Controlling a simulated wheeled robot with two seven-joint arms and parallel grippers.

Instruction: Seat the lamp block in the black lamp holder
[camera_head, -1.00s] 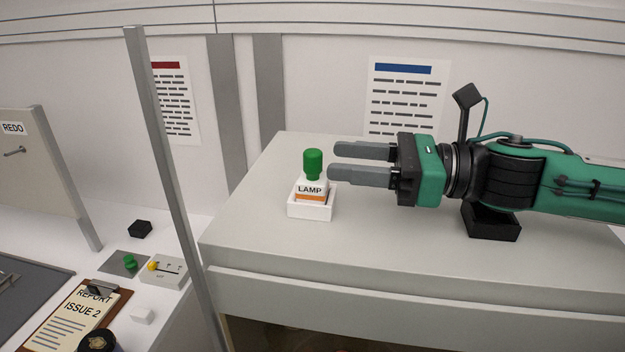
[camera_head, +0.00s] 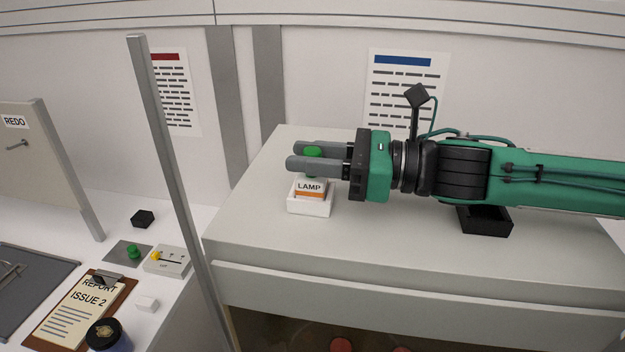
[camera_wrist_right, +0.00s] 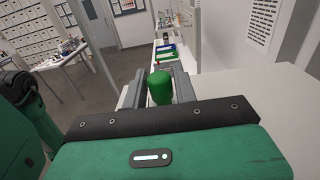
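The lamp block (camera_head: 310,187) is a white block with a LAMP label, an orange stripe and a green knob. It stands upright in a white square holder (camera_head: 310,206) on the raised counter. My right gripper (camera_head: 304,156) has its fingers on both sides of the green knob, close together on it. The wrist view shows the knob (camera_wrist_right: 160,88) between the fingers; the front finger hides its lower part in the head view. The black lamp holder (camera_head: 486,222) is an open black box under my right forearm, partly hidden by it and apparently empty. My left gripper is out of view.
A grey post (camera_head: 168,160) stands left of the counter (camera_head: 350,235). The lower white bench at left holds a clipboard (camera_head: 80,310), a dark jar (camera_head: 105,335), a small black block (camera_head: 143,218) and a slider box (camera_head: 168,261). The counter's front middle is clear.

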